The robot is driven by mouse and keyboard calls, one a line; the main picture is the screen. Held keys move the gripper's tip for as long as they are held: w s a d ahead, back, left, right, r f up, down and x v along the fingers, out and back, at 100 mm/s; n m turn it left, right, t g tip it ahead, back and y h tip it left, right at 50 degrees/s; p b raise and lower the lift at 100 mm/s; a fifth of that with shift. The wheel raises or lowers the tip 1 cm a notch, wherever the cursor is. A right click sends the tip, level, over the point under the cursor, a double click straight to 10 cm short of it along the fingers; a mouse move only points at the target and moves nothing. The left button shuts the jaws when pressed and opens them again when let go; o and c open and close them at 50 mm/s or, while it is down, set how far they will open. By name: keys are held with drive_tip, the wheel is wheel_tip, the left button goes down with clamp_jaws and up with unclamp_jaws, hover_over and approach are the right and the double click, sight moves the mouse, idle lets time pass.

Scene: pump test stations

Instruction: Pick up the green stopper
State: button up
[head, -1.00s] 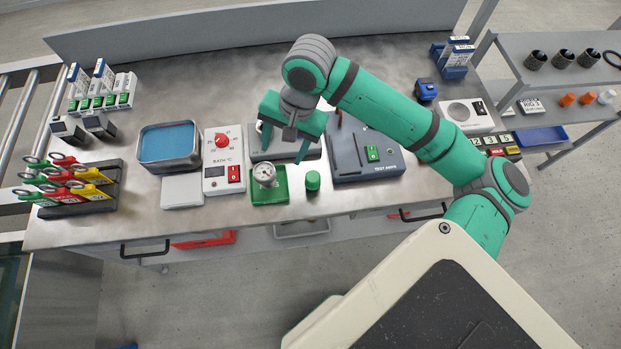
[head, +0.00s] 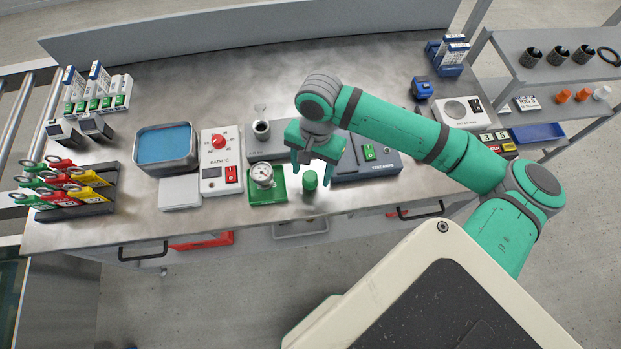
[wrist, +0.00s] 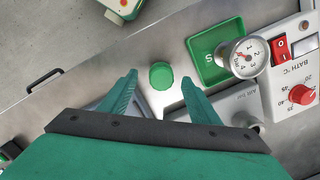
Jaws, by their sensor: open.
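The green stopper (head: 310,181) stands upright near the front edge of the steel bench, just right of the green tray (head: 268,197) with the round gauge (head: 262,173). In the wrist view the stopper (wrist: 161,75) shows just beyond the fingertips, in line with the gap between them. My gripper (head: 311,182) is open and empty, with its fingers pointing down around the stopper's position in the head view. In the wrist view my gripper (wrist: 158,78) has one finger on each side of the gap. Whether the fingers are at the stopper's height is hard to tell.
The bath control box (head: 221,177) is left of the green tray. The grey test box (head: 366,160) and a grey block with a metal port (head: 261,129) stand behind the stopper. The bench's front edge (head: 330,214) is close. Bare steel lies right of the stopper.

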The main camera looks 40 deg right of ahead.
sight(309, 175)
drive_tip(key=shift+a+f, duration=0.15)
drive_tip(key=shift+f, duration=0.6)
drive_tip(key=shift+a+f, duration=0.1)
drive_tip(key=shift+f, duration=0.65)
drive_tip(key=shift+w, duration=0.1)
drive_tip(key=shift+w, duration=0.1)
drive_tip(key=c, duration=1.1)
drive_tip(key=shift+c, duration=0.2)
